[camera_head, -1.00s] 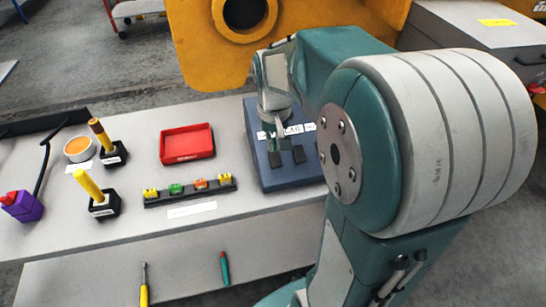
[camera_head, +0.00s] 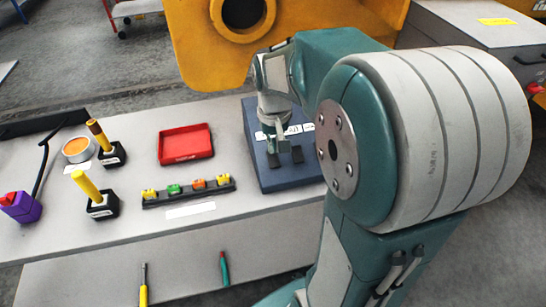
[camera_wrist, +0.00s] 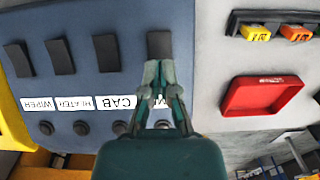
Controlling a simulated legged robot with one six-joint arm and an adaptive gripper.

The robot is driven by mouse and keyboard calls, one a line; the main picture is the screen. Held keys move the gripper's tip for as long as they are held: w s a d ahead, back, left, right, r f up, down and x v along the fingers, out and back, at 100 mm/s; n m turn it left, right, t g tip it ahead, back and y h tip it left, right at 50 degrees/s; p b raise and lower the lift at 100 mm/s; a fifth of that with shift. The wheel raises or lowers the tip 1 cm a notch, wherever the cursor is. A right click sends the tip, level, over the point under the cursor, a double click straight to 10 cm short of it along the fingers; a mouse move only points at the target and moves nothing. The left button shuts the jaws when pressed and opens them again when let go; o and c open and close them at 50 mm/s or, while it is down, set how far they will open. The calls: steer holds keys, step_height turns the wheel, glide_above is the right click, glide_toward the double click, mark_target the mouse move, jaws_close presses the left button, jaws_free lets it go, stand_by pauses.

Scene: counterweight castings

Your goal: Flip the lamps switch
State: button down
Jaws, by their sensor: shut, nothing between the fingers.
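The blue switch panel (camera_head: 300,176) lies on the bench at the right end. In the wrist view, the panel (camera_wrist: 78,98) shows several dark rocker switches with upside-down labels reading WIPER, HEATER and CAB. The label under the rightmost rocker (camera_wrist: 160,44) is mostly hidden by my gripper, so I cannot read it whole. My gripper (camera_wrist: 164,66) is shut and empty, its fingertips over the lower edge of that rocker; I cannot tell whether they touch. In the head view, my gripper (camera_head: 273,148) points down at a dark rocker (camera_head: 273,160).
A red tray (camera_wrist: 262,95) lies beside the panel. A strip with several coloured blocks (camera_head: 188,192), yellow and brown-topped handles in black bases, an orange-topped round container (camera_head: 77,149) and a purple block (camera_head: 22,208) stand left. Round knobs line the panel.

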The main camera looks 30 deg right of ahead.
mark_target(274, 162)
steer(key=shift+f, duration=1.95)
stand_by(1.6)
steer(key=shift+r, duration=3.55)
